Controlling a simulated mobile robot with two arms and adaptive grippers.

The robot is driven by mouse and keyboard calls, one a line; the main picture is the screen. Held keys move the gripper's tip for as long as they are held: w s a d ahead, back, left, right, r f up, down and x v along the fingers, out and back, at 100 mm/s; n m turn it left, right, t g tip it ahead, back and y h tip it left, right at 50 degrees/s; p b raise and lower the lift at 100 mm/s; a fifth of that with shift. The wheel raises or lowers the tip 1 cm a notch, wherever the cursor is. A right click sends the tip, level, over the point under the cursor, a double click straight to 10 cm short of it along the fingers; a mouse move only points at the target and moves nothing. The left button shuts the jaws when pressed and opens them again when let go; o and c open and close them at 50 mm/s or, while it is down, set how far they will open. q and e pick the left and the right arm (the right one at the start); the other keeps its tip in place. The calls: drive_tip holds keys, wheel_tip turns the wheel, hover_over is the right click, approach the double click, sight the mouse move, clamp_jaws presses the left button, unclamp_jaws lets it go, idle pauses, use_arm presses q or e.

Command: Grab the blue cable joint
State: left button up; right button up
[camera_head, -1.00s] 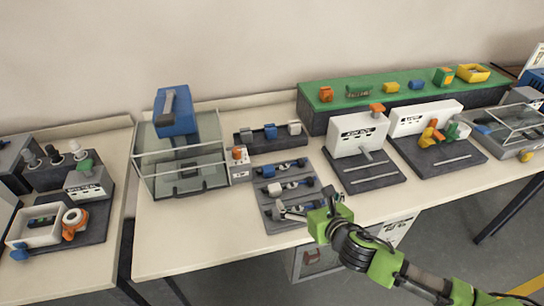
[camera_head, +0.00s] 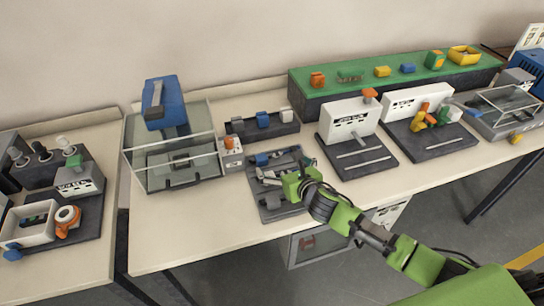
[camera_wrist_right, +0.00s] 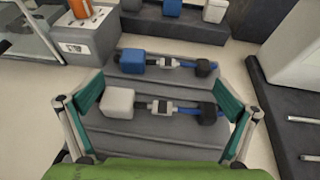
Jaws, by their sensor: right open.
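The blue cable joint (camera_head: 262,159) lies in the far row of the dark grey tray (camera_head: 268,213). In the right wrist view this blue cable joint (camera_wrist_right: 131,61) has a blue block at left and a blue cable running right to a black end. A white cable joint (camera_wrist_right: 118,101) lies in the nearer row. My right gripper (camera_head: 272,179) is open and empty above the tray. In the right wrist view the fingers of my right gripper (camera_wrist_right: 160,98) stand either side of the white joint, short of the blue one. My left gripper is not in view.
Behind the tray is a dark rack (camera_head: 258,133) with dark, blue and white blocks. A small white box with an orange button (camera_head: 229,142) and a clear-walled machine (camera_head: 150,176) stand left. White-topped stations (camera_head: 350,118) stand right. Bare table (camera_head: 205,235) lies at front left.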

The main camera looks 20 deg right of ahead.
sight(274, 155)
drive_tip(key=x, duration=0.4)
drive_tip(key=shift+w+r, duration=0.2)
drive_tip(key=shift+r, duration=0.05)
drive_tip(key=c, duration=2.8)
